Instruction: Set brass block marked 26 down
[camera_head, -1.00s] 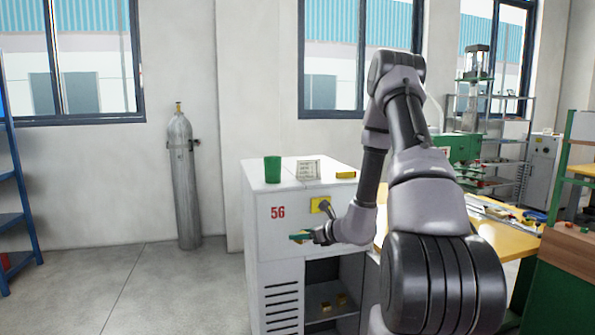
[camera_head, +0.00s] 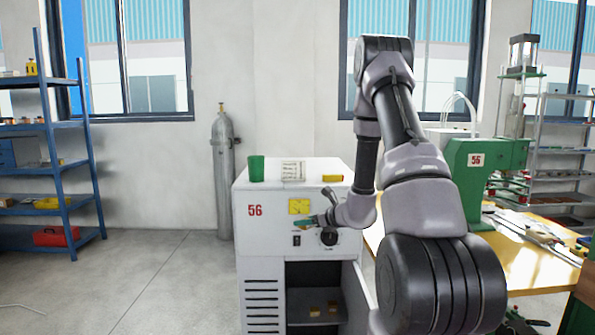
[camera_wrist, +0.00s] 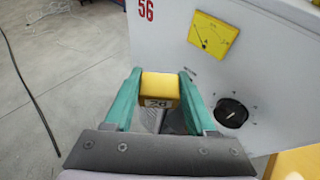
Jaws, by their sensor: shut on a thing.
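My gripper (camera_wrist: 160,95) is shut on a brass block (camera_wrist: 160,88) between its green fingers in the wrist view. The block has a dark mark on a pale label on its near face; it looks like two characters, upside down and hard to read. In the head view my gripper (camera_head: 305,222) is in front of the white cabinet (camera_head: 262,235) marked 56, just below its yellow gauge (camera_head: 300,207). The held block cannot be made out there. The block is held in the air, apart from the cabinet front in the wrist view.
On the cabinet top are a green cup (camera_head: 256,168), a printed card (camera_head: 293,171) and a yellow block (camera_head: 332,178). Two small brass blocks (camera_head: 314,311) (camera_head: 333,307) lie in the open lower compartment. A black dial (camera_wrist: 231,112) is right of my gripper. A yellow bench (camera_head: 520,240) stands right.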

